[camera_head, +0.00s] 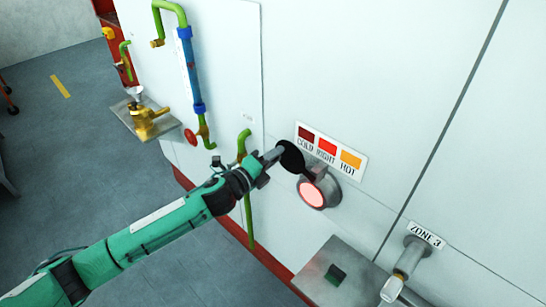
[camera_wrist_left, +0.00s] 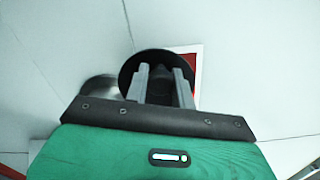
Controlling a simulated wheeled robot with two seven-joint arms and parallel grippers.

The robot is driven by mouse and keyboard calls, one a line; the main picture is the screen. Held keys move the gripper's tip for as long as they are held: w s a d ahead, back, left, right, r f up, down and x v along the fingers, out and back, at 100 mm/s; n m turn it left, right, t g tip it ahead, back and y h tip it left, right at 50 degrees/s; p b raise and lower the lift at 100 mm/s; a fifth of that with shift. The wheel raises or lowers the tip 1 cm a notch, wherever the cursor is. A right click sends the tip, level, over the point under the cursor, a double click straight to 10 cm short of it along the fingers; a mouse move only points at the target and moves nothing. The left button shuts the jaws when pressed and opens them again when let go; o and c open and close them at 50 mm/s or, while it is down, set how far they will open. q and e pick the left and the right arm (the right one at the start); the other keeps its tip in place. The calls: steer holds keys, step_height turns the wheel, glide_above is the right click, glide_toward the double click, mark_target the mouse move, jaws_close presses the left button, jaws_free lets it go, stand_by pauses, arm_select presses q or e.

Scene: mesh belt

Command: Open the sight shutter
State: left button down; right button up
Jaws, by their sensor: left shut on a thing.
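The sight shutter is a round black disc (camera_head: 291,156) on the pale wall panel. It sits swung up and left of the round sight port (camera_head: 312,195), whose pinkish-red glowing glass shows in its metal ring. A dark hinge piece joins them at the ring's top. My left gripper (camera_head: 278,152) is at the disc's front. In the left wrist view its two fingers (camera_wrist_left: 162,85) are shut on the small dark knob in front of the shutter disc (camera_wrist_left: 132,68). My right gripper is in neither view.
A label with three colour patches (camera_head: 329,150) reads COLD, RIGHT, HOT above the port. A grey shelf (camera_head: 318,273) bears a small dark green block (camera_head: 335,275). A ZONE 3 pipe fitting (camera_head: 411,258) juts out at lower right. Green and blue pipework (camera_head: 189,70) stands left.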

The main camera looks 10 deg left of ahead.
arm_select(q)
steer(key=shift+d+r, duration=0.1)
steer(key=shift+r, duration=0.1)
stand_by(0.4)
steer(key=c, duration=1.2)
jaws_free()
steer(key=shift+s, duration=0.1)
steer(key=b+v, duration=0.5)
steer(key=v, duration=0.8)
steer(key=shift+s+a, duration=0.25)
steer(key=shift+s, duration=0.05)
